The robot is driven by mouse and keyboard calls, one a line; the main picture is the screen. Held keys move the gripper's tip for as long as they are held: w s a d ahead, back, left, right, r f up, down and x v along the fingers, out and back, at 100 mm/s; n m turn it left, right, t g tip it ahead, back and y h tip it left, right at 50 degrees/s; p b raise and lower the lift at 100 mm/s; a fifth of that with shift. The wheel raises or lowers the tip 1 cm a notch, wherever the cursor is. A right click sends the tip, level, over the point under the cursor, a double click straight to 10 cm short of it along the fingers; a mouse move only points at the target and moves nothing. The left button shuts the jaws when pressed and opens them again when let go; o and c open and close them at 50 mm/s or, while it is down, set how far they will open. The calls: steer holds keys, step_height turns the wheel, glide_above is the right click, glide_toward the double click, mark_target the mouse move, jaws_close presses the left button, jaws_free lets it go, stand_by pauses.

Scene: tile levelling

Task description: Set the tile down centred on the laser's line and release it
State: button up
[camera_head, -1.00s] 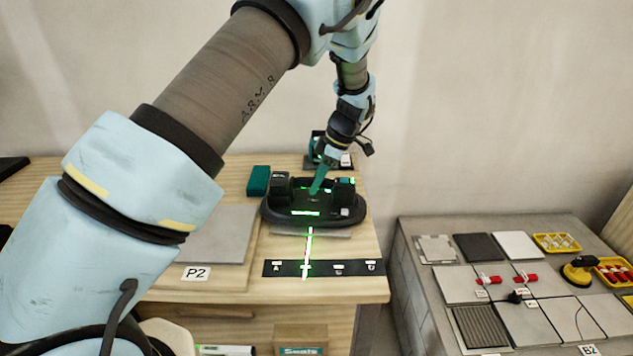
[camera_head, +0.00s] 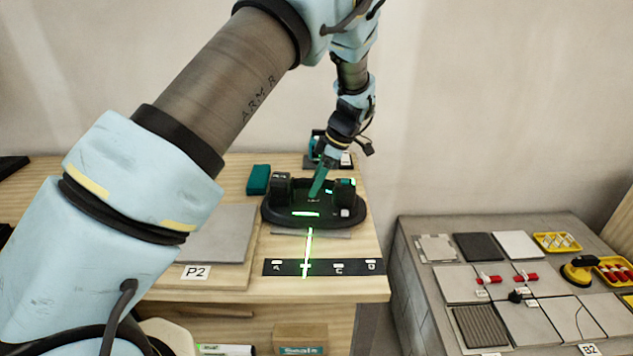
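The tile (camera_head: 310,232) shows only as a thin grey edge on the wooden bench. A wide black oval piece (camera_head: 268,212) with two dark upright blocks lies over it and hides the rest. My gripper (camera_head: 317,190) is at the middle of this piece, its teal part pointing down. Its fingertips cannot be made out, nor whether it is open or shut. The laser's green line (camera_head: 308,250) runs along the bench in front of the tile and crosses the lettered black strip (camera_head: 322,269) between A and C. Green light also falls on the black piece.
A larger grey slab (camera_head: 222,235) lies left of the tile, by the P2 label (camera_head: 196,272). A teal box (camera_head: 258,180) stands behind. A teal and black device (camera_head: 318,145) is at the back. The right-hand bench (camera_head: 405,262) holds several tiles, yellow trays and tools.

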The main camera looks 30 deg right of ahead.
steer(key=shift+f, duration=0.1)
steer(key=b+v, duration=0.2)
steer(key=v, duration=0.9)
steer(key=shift+b, duration=0.3)
stand_by(1.3)
jaws_close()
stand_by(0.4)
stand_by(1.2)
